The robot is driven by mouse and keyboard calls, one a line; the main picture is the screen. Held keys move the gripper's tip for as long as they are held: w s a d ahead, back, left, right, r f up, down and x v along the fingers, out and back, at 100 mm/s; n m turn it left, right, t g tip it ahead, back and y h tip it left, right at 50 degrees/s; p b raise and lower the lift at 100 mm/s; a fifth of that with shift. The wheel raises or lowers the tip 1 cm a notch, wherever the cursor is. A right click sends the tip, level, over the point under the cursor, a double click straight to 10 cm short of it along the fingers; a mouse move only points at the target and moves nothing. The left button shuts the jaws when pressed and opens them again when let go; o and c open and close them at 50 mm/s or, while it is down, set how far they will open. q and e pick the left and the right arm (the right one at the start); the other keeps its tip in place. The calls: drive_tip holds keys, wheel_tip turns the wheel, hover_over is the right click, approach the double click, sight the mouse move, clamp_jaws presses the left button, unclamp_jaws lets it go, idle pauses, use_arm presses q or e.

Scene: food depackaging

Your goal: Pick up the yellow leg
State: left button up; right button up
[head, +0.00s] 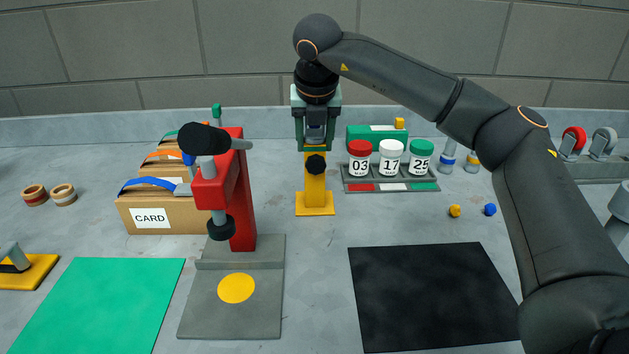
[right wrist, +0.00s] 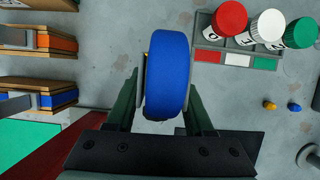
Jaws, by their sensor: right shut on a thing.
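The yellow leg (head: 316,189) stands upright at the middle back of the table. It has a flat yellow base plate and a black knob on its post. My right gripper (head: 315,143) is directly above it, pointing down, with its greenish fingers on both sides of its top. In the right wrist view a rounded blue piece (right wrist: 167,72) sits between the fingers of my right gripper (right wrist: 166,95). It appears to be the leg's top, and it hides the yellow post. I cannot tell whether the base is clear of the table. My left gripper is not in view.
A red press (head: 242,190) stands left of the leg, with card boxes (head: 160,216) behind. A rack (head: 390,185) with numbered jars is close on the right. A black mat (head: 430,295) lies front right, a green mat (head: 105,300) front left. Open table lies before the leg.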

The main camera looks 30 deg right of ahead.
clamp_jaws()
drive_tip(key=shift+r, duration=0.2)
idle(0.3)
